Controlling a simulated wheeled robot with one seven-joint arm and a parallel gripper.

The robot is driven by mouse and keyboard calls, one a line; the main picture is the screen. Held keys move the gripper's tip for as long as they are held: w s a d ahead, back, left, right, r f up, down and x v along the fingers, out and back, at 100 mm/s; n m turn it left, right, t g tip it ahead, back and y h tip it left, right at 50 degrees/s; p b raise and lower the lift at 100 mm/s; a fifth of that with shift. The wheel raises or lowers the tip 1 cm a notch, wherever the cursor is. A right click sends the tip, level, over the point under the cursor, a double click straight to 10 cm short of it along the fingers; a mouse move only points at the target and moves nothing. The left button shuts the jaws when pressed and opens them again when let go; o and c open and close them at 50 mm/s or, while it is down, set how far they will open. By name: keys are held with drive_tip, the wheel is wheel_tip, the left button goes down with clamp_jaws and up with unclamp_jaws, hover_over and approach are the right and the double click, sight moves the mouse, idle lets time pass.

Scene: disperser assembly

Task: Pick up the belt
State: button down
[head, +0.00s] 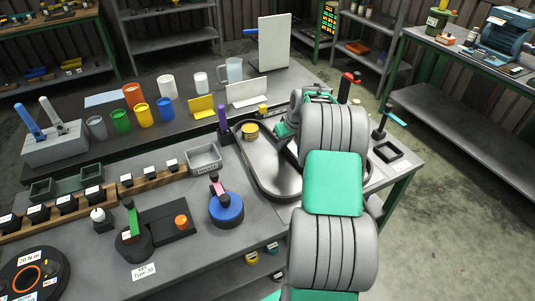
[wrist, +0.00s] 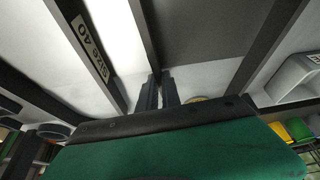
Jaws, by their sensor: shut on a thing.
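The belt (head: 240,165) looks like a large black oval loop. It shows left of my arm in the head view, with grey surface inside it; its right part is partly hidden by my arm. In the wrist view dark bands run up the picture, one with a "Size 40" label (wrist: 90,45). My gripper (wrist: 160,88) is shut on a dark band (wrist: 143,30) between its two fingers, which I take to be the belt. In the head view the fingertips are hidden by my arm. I cannot tell whether the belt touches the table.
A yellow round part (head: 250,130) is at the loop's far left edge. A purple upright part (head: 223,122) stands beside it. A grey tray (head: 204,158) and a blue round base (head: 226,208) lie to the left.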

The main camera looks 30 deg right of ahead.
drive_tip(key=shift+r, duration=0.15)
drive_tip(key=shift+r, duration=0.25)
wheel_tip(320, 180, up, 2)
drive_tip(key=shift+r+b, duration=0.1)
drive_tip(key=shift+b, duration=0.5)
drive_tip(key=s+r, duration=0.2)
drive_tip(key=s+r+b, duration=0.1)
drive_tip(key=s+r, duration=0.1)
drive_tip(key=r, duration=0.1)
drive_tip(key=shift+s+d+r, duration=0.1)
drive_tip(key=shift+s+r, duration=0.15)
drive_tip(key=s+r+b, duration=0.1)
drive_tip(key=s+r, duration=0.3)
drive_tip(key=s, duration=0.5)
drive_tip(key=shift+s+r, duration=0.3)
